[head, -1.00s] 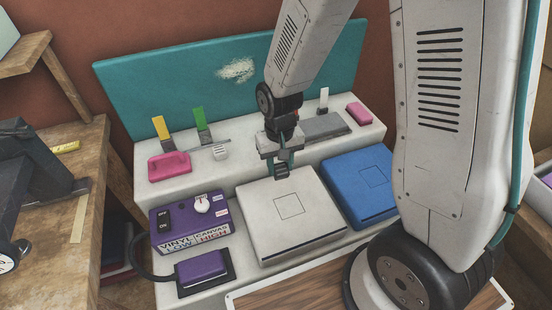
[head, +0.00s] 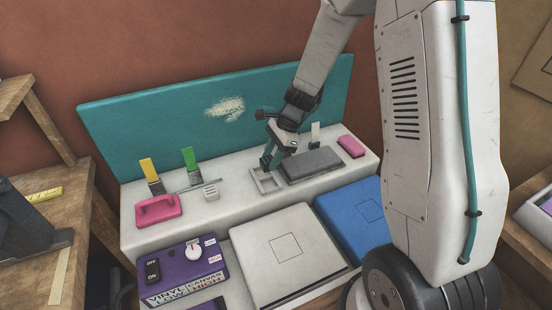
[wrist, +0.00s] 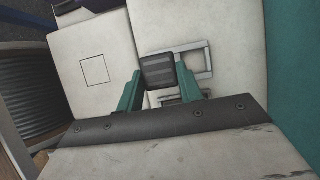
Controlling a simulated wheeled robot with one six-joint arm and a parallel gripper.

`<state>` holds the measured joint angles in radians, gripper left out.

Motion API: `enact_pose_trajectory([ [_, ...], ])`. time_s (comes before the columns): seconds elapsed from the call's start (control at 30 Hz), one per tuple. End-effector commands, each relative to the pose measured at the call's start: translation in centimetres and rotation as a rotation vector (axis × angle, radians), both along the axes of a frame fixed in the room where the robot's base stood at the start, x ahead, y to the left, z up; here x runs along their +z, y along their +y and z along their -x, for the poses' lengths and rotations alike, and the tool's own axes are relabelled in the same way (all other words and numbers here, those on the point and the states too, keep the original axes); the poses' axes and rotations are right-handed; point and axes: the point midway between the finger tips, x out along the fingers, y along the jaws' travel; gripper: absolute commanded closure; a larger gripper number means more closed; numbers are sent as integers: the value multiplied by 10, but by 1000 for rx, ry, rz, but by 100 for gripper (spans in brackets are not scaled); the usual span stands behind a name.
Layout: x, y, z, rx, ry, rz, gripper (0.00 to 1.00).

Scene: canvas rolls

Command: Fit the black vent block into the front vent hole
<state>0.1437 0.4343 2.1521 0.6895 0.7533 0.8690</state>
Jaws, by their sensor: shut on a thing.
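My gripper (head: 277,158) is above the rear white ledge, its teal fingers pointing down. In the wrist view it is shut on the black vent block (wrist: 158,71), a dark ribbed block between the fingertips. In the head view the fingers mostly hide the block. A grey rectangular frame around a pale opening (head: 267,182) lies in the ledge just below the fingers; I take it for a vent hole. In the wrist view the block overlaps the left side of this frame (wrist: 209,58). The gap in height cannot be told. A second dark-edged shape (wrist: 172,100) is partly hidden by my gripper.
A grey slab (head: 312,164) lies right of the frame. The teal backboard (head: 150,130) stands behind. White (head: 285,255) and blue (head: 350,215) boxes lie in front.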

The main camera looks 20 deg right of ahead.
Motion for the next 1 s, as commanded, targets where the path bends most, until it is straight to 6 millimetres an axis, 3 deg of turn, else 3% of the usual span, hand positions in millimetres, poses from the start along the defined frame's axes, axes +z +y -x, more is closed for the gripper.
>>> enact_pose_trajectory([
  [0.37,-2,-1,0,0,0,-1,89],
  [1.0,-53,-3,0,-2,1,-2,89],
])
